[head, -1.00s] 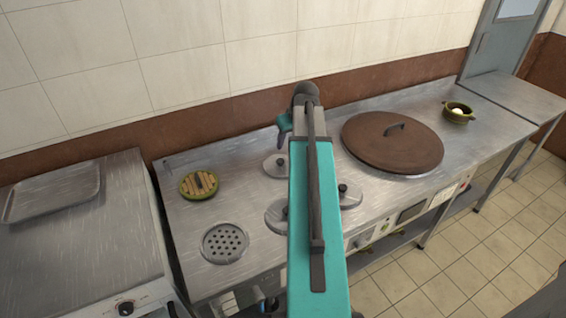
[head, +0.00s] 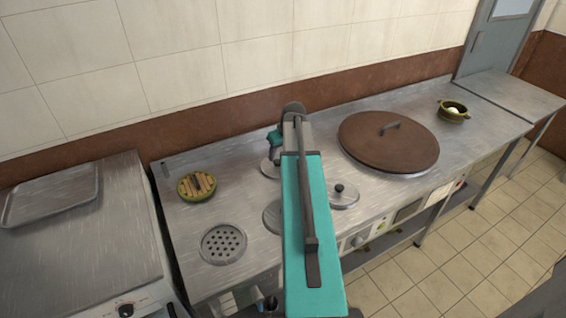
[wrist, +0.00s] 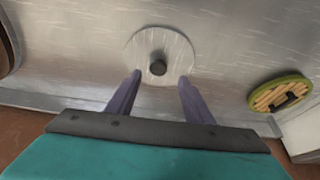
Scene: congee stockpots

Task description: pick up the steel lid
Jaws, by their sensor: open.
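A round steel lid (wrist: 143,45) with a dark knob (wrist: 158,67) lies flat ahead of my gripper (wrist: 160,77) in the wrist view. My gripper is open and empty, with its fingertips apart on either side below the knob in the picture. I cannot tell their height above the lid. In the head view, several steel lids lie on the counter: one at the back (head: 266,170), one in front (head: 272,217), both partly hidden by my arm, and one to the right (head: 334,201) with a black knob. The lid in the wrist view looks like the back one.
A large brown lid (head: 370,145) covers a pot at the right of the steel counter (head: 400,205). A green-rimmed round item (head: 197,186) and a perforated drain (head: 223,244) are at left. A green pot (head: 453,111) stands far right. The tiled wall (head: 180,55) is behind.

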